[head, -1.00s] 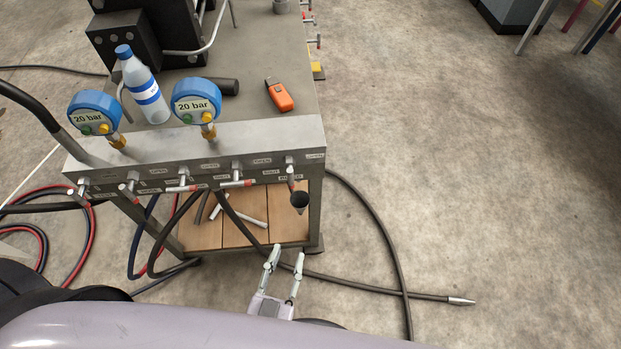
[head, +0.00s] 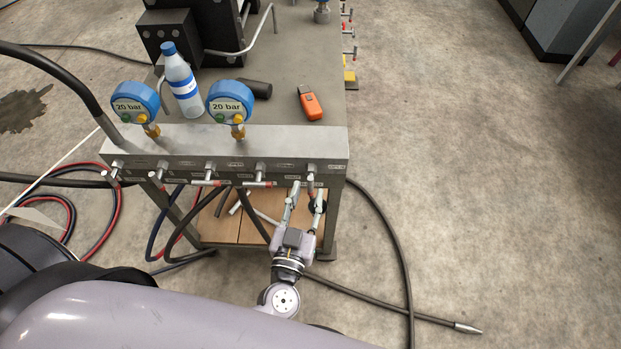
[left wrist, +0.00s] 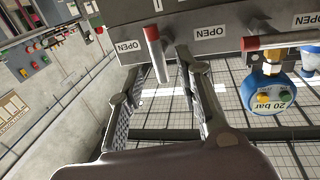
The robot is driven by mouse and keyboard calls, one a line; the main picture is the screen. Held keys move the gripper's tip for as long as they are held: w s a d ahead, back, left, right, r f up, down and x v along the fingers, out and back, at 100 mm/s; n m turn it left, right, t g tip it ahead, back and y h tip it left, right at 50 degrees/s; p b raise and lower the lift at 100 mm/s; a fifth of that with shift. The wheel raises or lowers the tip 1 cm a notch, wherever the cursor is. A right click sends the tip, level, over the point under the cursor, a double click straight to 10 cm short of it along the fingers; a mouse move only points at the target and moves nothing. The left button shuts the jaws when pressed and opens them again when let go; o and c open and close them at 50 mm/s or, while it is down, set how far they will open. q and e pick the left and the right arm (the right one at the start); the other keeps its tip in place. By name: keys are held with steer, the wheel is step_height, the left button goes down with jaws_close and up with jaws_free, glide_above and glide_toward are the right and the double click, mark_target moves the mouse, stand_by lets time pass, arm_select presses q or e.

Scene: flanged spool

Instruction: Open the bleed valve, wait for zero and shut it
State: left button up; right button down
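The bench's front block (head: 225,140) carries a row of lever valves with small labels. Its rightmost valve lever (head: 311,178) points downward, above a dark funnel that is partly hidden. My left gripper (head: 307,190) is open, with its fingers reaching up around this lever. In the left wrist view, a red-tipped lever (left wrist: 154,50) shows between the open fingers (left wrist: 159,62), with no clear grip on it. The left gauge (head: 134,100) and right gauge (head: 229,100) both read 20 bar. My right gripper is not in view.
A water bottle (head: 181,82) and an orange device (head: 310,103) stand or lie on the bench top. Black hoses hang below the block. A hose with a metal end (head: 466,328) lies on the floor at right. The floor to the right is mostly clear.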

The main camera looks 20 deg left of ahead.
mark_target(310, 186)
arm_select(q)
steer(key=shift+w+a, duration=0.2)
steer(key=shift+w, duration=1.85)
steer(key=shift+c, duration=0.2)
jaws_close()
